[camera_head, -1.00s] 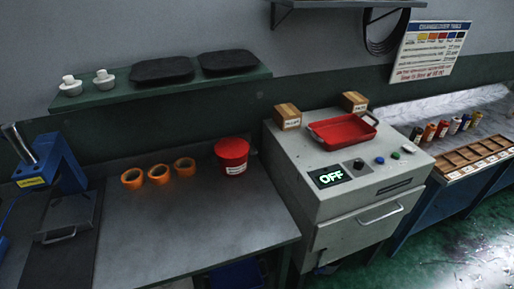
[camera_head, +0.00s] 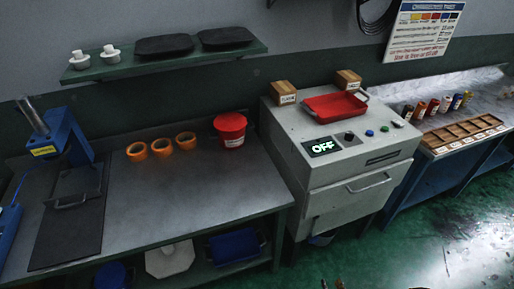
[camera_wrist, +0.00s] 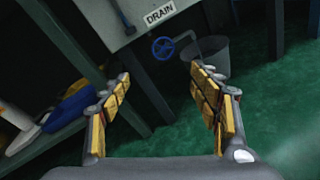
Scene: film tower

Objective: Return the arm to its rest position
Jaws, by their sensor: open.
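My gripper (camera_wrist: 172,98) shows in the wrist view with its two yellow-padded fingers spread wide apart. It is open and nothing is between the fingers. Beyond it lie the green floor (camera_wrist: 265,120), a grey bucket (camera_wrist: 212,57), a blue valve wheel (camera_wrist: 163,48) and a panel labelled DRAIN (camera_wrist: 159,14).
The head view shows a grey machine (camera_head: 300,165) reading OFF with a red tray (camera_head: 336,107) on top. The left bench (camera_head: 190,190) holds orange rings (camera_head: 162,147) and a red tub (camera_head: 230,127). A wooden sorting tray (camera_head: 462,131) lies right. Green floor in front is clear.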

